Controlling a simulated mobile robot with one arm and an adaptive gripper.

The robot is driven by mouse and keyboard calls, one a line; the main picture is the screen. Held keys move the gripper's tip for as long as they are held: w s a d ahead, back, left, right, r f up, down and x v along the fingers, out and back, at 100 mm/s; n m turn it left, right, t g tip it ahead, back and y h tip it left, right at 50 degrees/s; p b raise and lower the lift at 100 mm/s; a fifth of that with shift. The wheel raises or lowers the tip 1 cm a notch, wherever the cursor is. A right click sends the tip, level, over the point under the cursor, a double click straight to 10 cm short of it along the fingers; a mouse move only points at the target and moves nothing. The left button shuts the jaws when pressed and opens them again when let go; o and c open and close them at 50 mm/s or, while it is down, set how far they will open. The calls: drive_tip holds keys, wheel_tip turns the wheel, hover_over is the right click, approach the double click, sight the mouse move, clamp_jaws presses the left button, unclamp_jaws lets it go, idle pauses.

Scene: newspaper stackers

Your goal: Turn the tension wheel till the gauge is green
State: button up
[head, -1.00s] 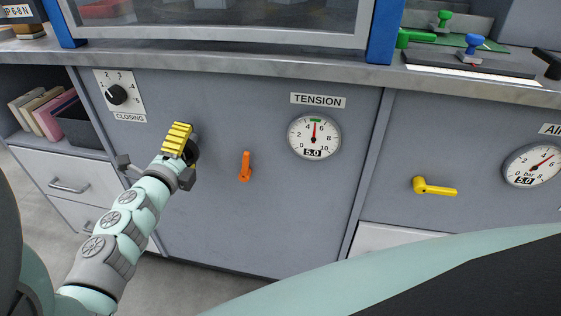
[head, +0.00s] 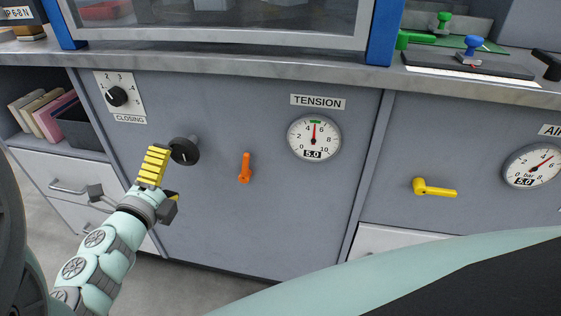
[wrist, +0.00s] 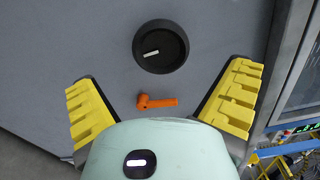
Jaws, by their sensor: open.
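The tension wheel is a black round knob (head: 184,151) with a white mark, on the grey cabinet front. It also shows whole in the wrist view (wrist: 161,46), beyond my fingers. The tension gauge (head: 314,138) reads 5.0, its needle pointing up at the green band at the top of the dial. My gripper (head: 160,172) is at the lower left of the wheel, apart from it. In the wrist view my yellow-padded fingers (wrist: 161,112) are spread wide with nothing between them held.
An orange lever (head: 245,168) is between wheel and gauge, and shows in the wrist view (wrist: 157,101). A CLOSING dial (head: 116,96) is upper left. A yellow lever (head: 434,187) and an air gauge (head: 532,165) are right. A drawer handle (head: 69,187) protrudes at the left.

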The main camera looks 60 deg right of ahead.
drive_tip(key=shift+v, duration=2.1)
drive_tip(key=shift+r, duration=0.1)
